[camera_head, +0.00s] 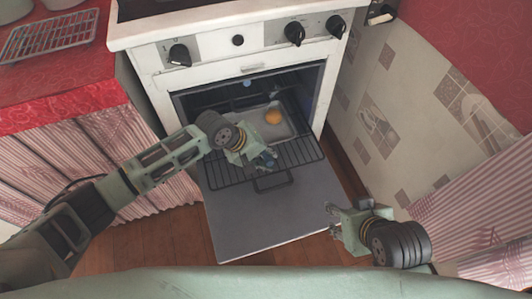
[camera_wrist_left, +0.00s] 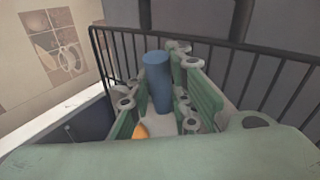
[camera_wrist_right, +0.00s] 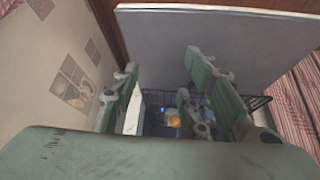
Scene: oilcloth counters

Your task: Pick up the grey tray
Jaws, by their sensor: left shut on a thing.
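The grey tray (camera_head: 290,127) sits on the wire rack in the open oven, with a round orange thing (camera_head: 273,117) on it. My left gripper (camera_head: 264,160) is over the front of the rack, at the tray's near side. In the left wrist view a blue cylinder (camera_wrist_left: 157,80) stands between its fingers, which look closed on it. The gripper hides the tray's near left part. My right gripper (camera_head: 333,220) is open and empty, right of the lowered oven door. The orange thing also shows in the right wrist view (camera_wrist_right: 174,121).
The wire rack (camera_head: 310,150) is pulled out over the lowered oven door (camera_head: 260,220). The white stove front (camera_head: 215,45) with black knobs is above. A tiled wall (camera_head: 385,120) bounds the right side. A red counter (camera_head: 60,75) with a cooling rack (camera_head: 48,37) is at left.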

